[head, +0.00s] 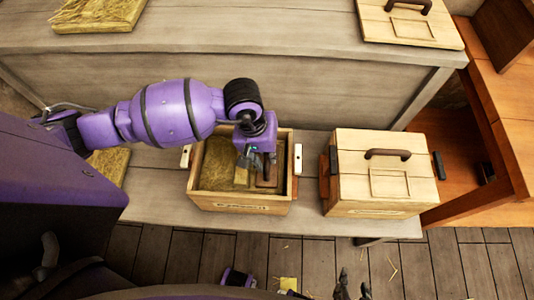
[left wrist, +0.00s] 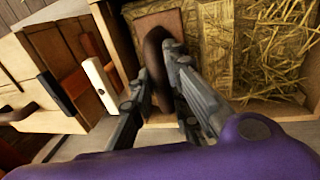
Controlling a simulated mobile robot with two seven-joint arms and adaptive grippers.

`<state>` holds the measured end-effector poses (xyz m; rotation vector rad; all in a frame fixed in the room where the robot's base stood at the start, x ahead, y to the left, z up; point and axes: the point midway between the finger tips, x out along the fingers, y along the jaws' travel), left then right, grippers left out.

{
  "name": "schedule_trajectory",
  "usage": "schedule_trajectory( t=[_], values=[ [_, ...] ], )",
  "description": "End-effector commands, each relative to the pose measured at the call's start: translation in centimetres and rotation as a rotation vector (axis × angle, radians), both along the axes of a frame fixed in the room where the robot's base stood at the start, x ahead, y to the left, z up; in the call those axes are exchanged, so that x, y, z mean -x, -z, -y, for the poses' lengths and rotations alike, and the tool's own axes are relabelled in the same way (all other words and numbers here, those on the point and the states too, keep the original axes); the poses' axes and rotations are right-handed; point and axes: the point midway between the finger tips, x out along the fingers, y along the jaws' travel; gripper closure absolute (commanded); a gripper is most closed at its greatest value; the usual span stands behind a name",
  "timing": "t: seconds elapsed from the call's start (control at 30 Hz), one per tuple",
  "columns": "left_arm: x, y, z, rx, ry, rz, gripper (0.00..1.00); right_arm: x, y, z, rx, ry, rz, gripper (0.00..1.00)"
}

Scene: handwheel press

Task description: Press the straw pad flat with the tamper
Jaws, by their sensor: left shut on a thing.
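An open wooden box (head: 240,206) stands on the low bench, with the yellow straw pad (head: 216,165) inside it. The straw also shows in the left wrist view (left wrist: 275,50), partly loose on top. The tamper (head: 268,181), a brown block with a dark curved handle (left wrist: 154,55), is at the right side inside the box. My left gripper (head: 258,165) reaches down into the box and is shut on the tamper's handle. I cannot tell whether the tamper's underside touches anything. My right gripper (head: 354,287) is at the bottom edge of the head view, its fingers apart and empty.
A closed wooden box (head: 375,190) with a dark handle stands right of the open box. A higher table (head: 240,30) behind carries another straw pad (head: 98,13) and a handled lid (head: 410,24). An orange-brown wooden frame (head: 490,110) stands at right.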

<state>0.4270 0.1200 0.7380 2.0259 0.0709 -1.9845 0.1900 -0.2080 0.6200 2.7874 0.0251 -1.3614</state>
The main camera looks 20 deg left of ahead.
Motion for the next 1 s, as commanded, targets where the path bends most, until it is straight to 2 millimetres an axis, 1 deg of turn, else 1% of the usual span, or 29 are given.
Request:
schedule_trajectory(
  t=[0.03,0.2,0.7,0.83,1.0],
  values=[
    [0.0,-0.7,-0.1,-0.003,-0.001,-0.001,1.0,-0.3,-0.5,0.0,0.0,0.0,0.008,0.6],
    [-0.2,-3.2,0.0,0.0,0.0,0.007,1.0,-1.3,-2.1,0.0,0.0,0.0,0.03,0.6],
    [-0.3,-9.2,0.1,0.003,0.0,0.01,1.0,-3.9,-5.9,0.0,0.0,0.0,0.09,0.6],
    [-0.2,-9.8,0.1,0.002,0.0,0.007,1.0,-4.2,-6.3,0.0,0.0,0.0,0.097,0.6],
    [-0.1,-9.7,0.1,0.003,0.0,0.004,1.0,-4.1,-6.3,0.0,0.0,0.0,0.096,0.6]
  ],
)
